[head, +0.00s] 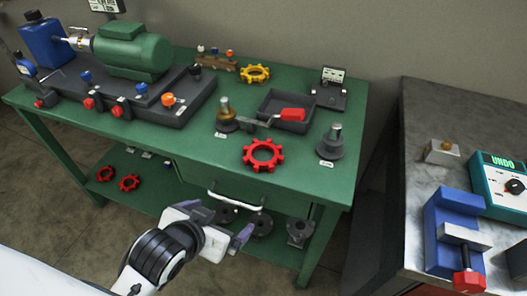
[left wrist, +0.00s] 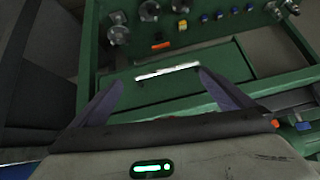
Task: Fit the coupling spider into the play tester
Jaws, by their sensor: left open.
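A red toothed ring, which looks like a coupling spider (head: 263,155), lies flat on the green bench near its front edge. A yellow toothed ring (head: 255,73) lies at the back, and two red ones (head: 129,183) lie on the lower shelf. I cannot tell for sure which fixture is the play tester; a small dark device with a white label plate (head: 330,88) stands at the back right. My left gripper (head: 217,221) is open and empty in front of the drawer handle (head: 236,199). In the left wrist view the handle (left wrist: 167,71) shows beyond the open fingers (left wrist: 163,92).
A green motor (head: 132,50) on a dark base fills the bench's left. A dark tray with a red-handled part (head: 292,114) and two grey posts (head: 331,143) stand at the right. Dark flanged parts (head: 260,222) are on the shelf. A grey table (head: 430,110) stands at right.

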